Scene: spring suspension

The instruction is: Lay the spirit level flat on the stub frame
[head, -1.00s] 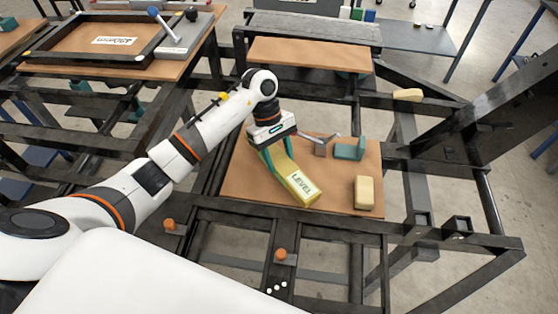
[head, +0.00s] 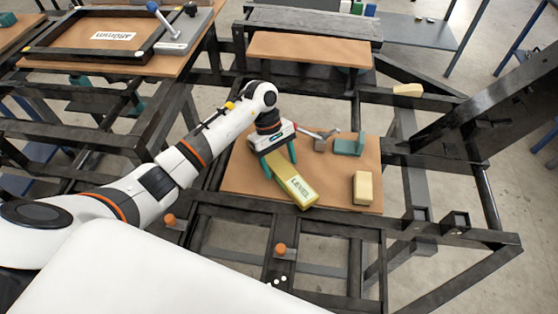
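The yellow spirit level (head: 290,182), with "LEVEL" lettering on it, is over the brown board (head: 240,186) in the middle. My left gripper (head: 279,160) has its teal fingers on either side of the level's far end and appears shut on it. The level's near end points toward the front right; I cannot tell whether it touches the board. A dark rectangular frame (head: 38,53) with a white label inside lies on the table at upper left. Dark beams surround the board; I cannot tell which part is the stub frame. My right gripper is not in view.
On the board are a cream block (head: 363,188), a teal bracket (head: 349,146) and a grey-handled tool (head: 320,144). Orange knobs (head: 280,249) stand on the front beams. A brown shelf (head: 310,48) lies behind, and a dark slanted beam (head: 480,112) rises at right.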

